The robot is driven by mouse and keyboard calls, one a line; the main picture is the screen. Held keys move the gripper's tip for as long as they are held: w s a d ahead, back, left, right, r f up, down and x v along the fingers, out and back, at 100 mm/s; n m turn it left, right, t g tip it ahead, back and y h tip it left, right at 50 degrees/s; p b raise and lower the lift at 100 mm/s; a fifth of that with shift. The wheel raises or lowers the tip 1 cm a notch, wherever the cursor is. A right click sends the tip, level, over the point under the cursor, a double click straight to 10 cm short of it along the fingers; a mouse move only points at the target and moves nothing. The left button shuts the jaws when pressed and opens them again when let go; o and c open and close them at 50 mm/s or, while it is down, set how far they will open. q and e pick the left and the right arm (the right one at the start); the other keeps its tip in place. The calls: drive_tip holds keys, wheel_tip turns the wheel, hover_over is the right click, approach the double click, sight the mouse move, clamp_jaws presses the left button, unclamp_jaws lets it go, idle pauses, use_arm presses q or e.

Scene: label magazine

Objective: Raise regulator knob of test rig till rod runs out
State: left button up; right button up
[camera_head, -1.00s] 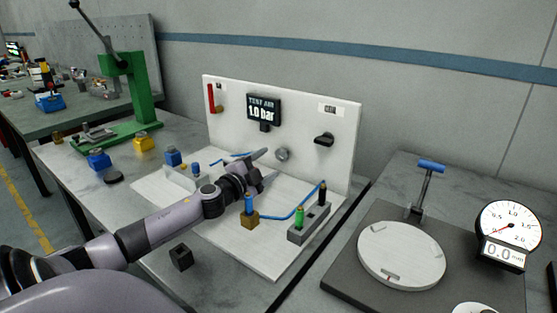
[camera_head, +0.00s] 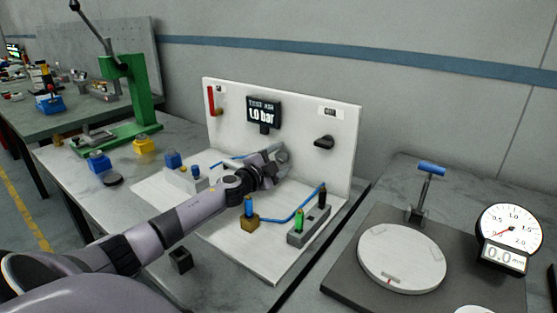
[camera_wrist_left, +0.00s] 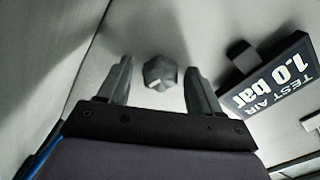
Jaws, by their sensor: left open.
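The test rig (camera_head: 225,110) is a white upright panel on a white base plate. Its display (camera_head: 263,113) reads "TEST AIR 1.0 bar". The grey regulator knob (camera_wrist_left: 160,73) shows in the left wrist view on the panel, between the two fingertips; in the head view the gripper largely hides it. My left gripper (camera_wrist_left: 159,80) is open, its fingers on either side of the knob with gaps visible. It also shows close to the panel in the head view (camera_head: 276,164). I cannot identify the rod with certainty. My right gripper is not in view.
A black lever (camera_head: 324,141) sits right of the knob on the panel. A blue hose (camera_head: 285,219) runs over the base between a brass block (camera_head: 249,222) and a grey block (camera_head: 308,226). A dial gauge (camera_head: 509,229) stands on the right bench.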

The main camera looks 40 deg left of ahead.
use_arm(q)
drive_tip(key=c, duration=1)
drive_tip(key=shift+m, duration=1.6)
drive_tip(key=shift+c, duration=0.2)
drive_tip(key=o, duration=1)
drive_tip(key=shift+o, duration=0.2)
drive_tip(key=shift+s, duration=0.1)
drive_tip(key=shift+s+d, duration=0.2)
drive_tip(key=shift+s, duration=1.55)
drive_tip(key=shift+s+d, duration=0.15)
drive_tip(key=shift+s, duration=1.6)
